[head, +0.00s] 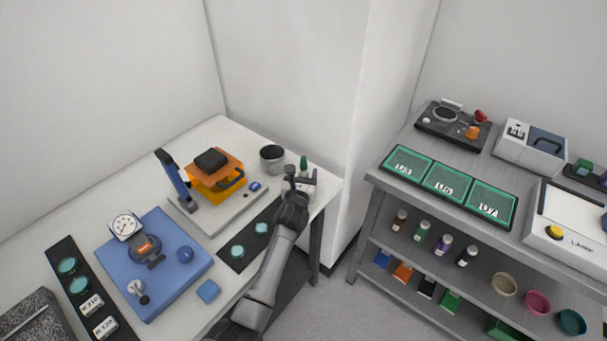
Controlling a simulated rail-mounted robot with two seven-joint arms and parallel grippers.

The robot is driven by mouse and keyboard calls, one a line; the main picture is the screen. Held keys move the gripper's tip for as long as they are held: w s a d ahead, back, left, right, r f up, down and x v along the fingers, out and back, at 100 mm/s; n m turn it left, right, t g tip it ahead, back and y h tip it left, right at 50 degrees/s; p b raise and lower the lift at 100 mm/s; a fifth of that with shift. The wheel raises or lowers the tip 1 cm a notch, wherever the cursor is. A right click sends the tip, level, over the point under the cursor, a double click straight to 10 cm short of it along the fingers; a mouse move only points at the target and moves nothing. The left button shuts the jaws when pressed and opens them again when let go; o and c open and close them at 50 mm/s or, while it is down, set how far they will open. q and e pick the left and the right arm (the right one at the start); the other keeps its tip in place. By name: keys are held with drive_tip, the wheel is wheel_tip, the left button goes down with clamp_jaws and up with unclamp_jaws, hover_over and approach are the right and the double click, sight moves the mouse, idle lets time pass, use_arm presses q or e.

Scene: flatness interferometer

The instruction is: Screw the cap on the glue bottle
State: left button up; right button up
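My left gripper (300,180) is at the back right corner of the white table, its arm reaching up from the bottom of the head view. A slim green-topped item (303,162) stands just behind it. A pale item with a dark pointed top (314,176) stands close at its right, partly covered by the gripper. These are small, and I cannot tell which is the glue bottle or which part is its cap. The fingers are too small and dark to show whether they are open or hold anything. My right gripper is not in view.
A grey cup (272,154) stands left of the gripper. A grey shelf at right holds green trays (449,184) and small bottles (443,245). Floor separates the two.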

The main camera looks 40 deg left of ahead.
use_arm(q)
drive_tip(key=shift+r, duration=0.35)
drive_tip(key=shift+r+p, duration=0.5)
drive_tip(key=shift+p, duration=0.05)
drive_tip(key=v, duration=0.4)
drive_tip(key=p+v, duration=0.1)
drive_tip(key=v, duration=0.7)
drive_tip(key=shift+f+p, duration=0.3)
drive_tip(key=shift+p, duration=0.1)
drive_tip(key=shift+d, duration=0.1)
